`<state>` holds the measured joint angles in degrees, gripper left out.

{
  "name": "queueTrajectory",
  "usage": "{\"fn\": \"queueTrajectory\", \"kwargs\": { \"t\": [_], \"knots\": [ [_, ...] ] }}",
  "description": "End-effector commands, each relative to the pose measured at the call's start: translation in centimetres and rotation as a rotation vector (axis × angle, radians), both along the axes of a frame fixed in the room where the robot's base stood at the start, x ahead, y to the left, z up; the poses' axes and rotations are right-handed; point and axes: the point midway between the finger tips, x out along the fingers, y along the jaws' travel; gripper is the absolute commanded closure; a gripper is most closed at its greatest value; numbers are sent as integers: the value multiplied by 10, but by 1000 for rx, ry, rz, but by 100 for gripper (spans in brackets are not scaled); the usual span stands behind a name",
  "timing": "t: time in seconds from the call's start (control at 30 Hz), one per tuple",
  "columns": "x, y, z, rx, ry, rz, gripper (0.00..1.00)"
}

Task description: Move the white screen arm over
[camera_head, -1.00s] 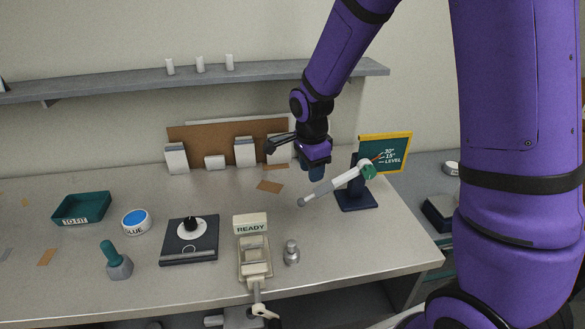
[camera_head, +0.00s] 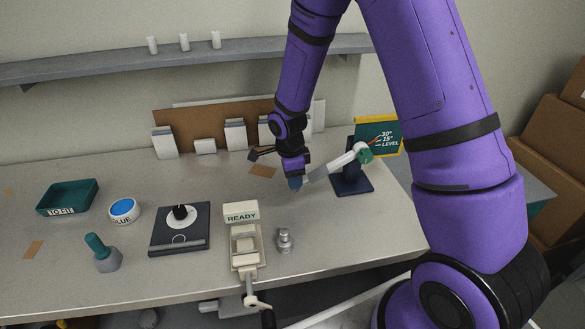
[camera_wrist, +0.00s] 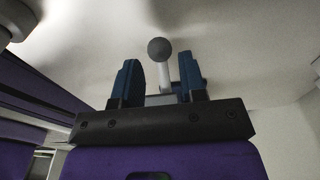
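The white screen arm (camera_head: 340,163) slopes down to the left from a green pivot knob (camera_head: 365,155) on a dark blue stand (camera_head: 351,182). A green board with a yellow edge (camera_head: 384,137) behind it reads 30°, 15° and LEVEL. My gripper (camera_head: 295,182) is at the arm's lower left end and hides its tip in the head view. In the wrist view my gripper (camera_wrist: 160,80) is open, with its two blue fingers apart. The arm's grey ball tip (camera_wrist: 160,48) and white rod (camera_wrist: 164,74) show between them in the picture. I cannot tell whether they touch.
On the counter stand a READY device (camera_head: 243,240), a small metal weight (camera_head: 285,240), a black dial plate (camera_head: 180,229), a glue tub (camera_head: 124,211), a stamp (camera_head: 103,254) and a green tray (camera_head: 68,197). A wall shelf (camera_head: 110,66) runs behind.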

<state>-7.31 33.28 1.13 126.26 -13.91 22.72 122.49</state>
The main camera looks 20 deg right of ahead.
Motion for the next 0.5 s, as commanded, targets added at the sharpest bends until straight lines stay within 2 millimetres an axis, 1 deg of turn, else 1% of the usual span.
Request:
{"fn": "queueTrajectory", "kwargs": {
  "t": [0.03,0.23,0.27,0.3,0.33,0.37,0.5],
  "knots": [
    [-1,-1,-8,0,4,1,62],
    [-1,-3,-33,0,3,1,62],
    [-1,-3,-34,0,2,1,64],
    [-1,-3,-33,0,0,0,73],
    [-1,-3,-32,0,0,0,80],
    [0,-3,-32,0,0,0,82],
    [-1,-3,-32,0,0,0,82]
  ]
}}
